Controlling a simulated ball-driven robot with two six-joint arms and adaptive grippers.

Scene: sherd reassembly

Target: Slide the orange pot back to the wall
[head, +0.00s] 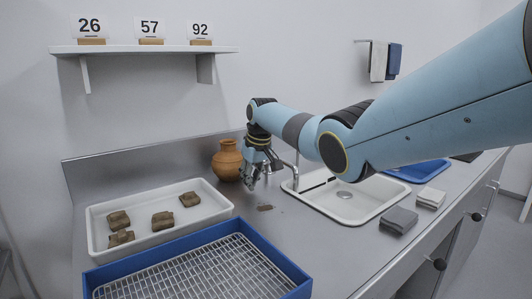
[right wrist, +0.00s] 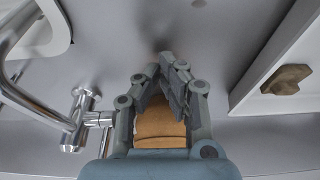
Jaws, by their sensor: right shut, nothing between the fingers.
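The orange pot (head: 227,162) stands upright on the steel counter near the low metal backsplash (head: 160,158), left of the sink. I cannot tell whether it touches the backsplash. My right gripper (head: 252,184) points down just right of the pot and partly in front of it in the head view. Its fingers are shut and empty. In the right wrist view the pot (right wrist: 160,128) shows behind the fingers (right wrist: 172,62), partly hidden by them. I cannot tell whether the fingers touch it. My left gripper is not in view.
A white tray (head: 97,227) with several brown sherds (head: 163,221) lies left of the pot. A blue crate with a wire rack (head: 298,286) is in front. The faucet (head: 296,172) and sink (head: 318,200) are close right of the gripper.

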